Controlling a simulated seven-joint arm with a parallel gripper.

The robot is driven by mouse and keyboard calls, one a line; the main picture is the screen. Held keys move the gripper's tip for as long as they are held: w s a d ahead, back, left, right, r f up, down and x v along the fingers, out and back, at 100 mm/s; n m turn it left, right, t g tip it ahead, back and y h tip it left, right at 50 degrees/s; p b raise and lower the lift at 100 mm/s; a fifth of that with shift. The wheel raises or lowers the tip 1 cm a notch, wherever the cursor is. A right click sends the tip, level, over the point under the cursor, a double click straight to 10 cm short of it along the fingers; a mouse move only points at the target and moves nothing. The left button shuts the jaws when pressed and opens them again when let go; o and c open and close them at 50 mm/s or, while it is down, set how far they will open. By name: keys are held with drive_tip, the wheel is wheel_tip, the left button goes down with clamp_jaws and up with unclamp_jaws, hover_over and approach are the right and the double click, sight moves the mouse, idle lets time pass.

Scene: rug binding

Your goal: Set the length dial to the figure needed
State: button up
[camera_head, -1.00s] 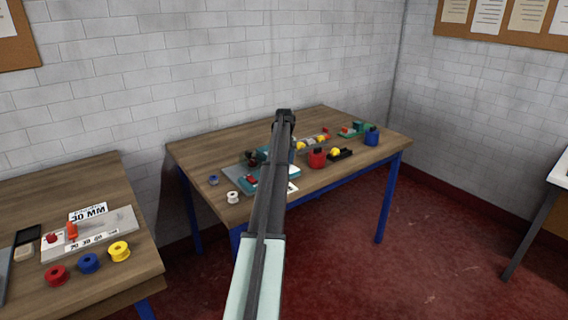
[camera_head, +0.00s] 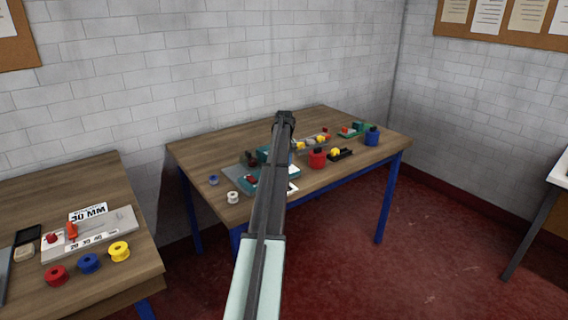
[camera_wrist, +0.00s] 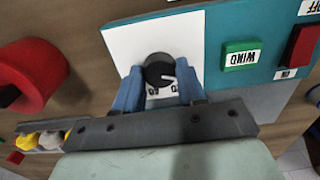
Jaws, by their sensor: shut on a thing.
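The length dial (camera_wrist: 159,71) is a round black knob with a white pointer line, on a white plate (camera_wrist: 120,36) in the wrist view. Printed figures beside it are partly hidden and hard to read. My gripper (camera_wrist: 159,88) has its two blue fingers on either side of the knob, shut on it. The pointer slants toward the lower right of that view. In the head view my arm covers the dial and most of the gripper. A card reading "30 MM" (camera_head: 90,213) stands on the left table.
A green WIND button (camera_wrist: 240,55) and a red button (camera_wrist: 301,46) sit beside the dial on the teal machine (camera_wrist: 210,80). A red spool or canister (camera_wrist: 30,75) is close on the left. The left table holds red, blue (camera_head: 89,263) and yellow spools.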

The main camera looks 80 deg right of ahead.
drive_tip(key=shift+m, duration=0.3)
drive_tip(key=shift+c, duration=0.3)
drive_tip(key=m, duration=0.4)
drive_tip(key=shift+m, duration=2)
drive_tip(key=o, duration=1.1)
drive_tip(key=shift+c, duration=0.2)
wheel_tip(320, 180, up, 14)
